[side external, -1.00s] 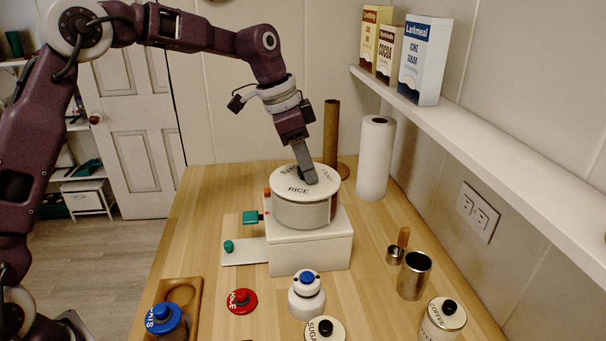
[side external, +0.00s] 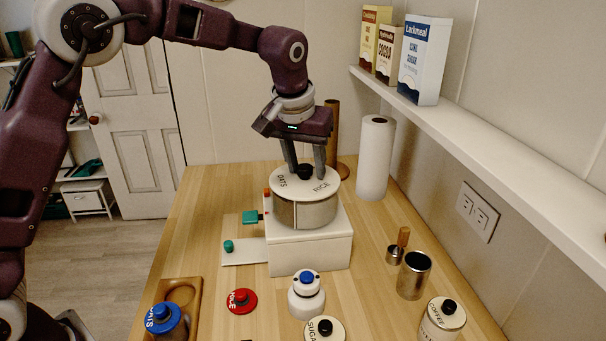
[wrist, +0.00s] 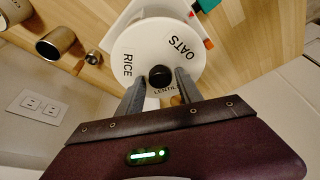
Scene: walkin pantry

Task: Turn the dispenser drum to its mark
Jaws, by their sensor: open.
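The dispenser drum (side external: 305,211) is a metal cylinder with a white lid, sitting on a white base (side external: 310,250). Its lid shows OATS at left and RICE at right in the side view; the wrist view also shows the lid (wrist: 143,44) with part of LENTIL. A black knob (side external: 305,172) stands at its centre. My gripper (side external: 306,175) points down over the lid, open, one finger on each side of the knob (wrist: 160,76); contact is unclear. A small orange tab (side external: 267,193) sits beside the drum, near OATS.
Paper towel (side external: 375,158) and a brown post (side external: 332,125) stand behind. Several canisters and a metal cup (side external: 413,276) stand in front. A shelf (side external: 480,135) runs along the right wall.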

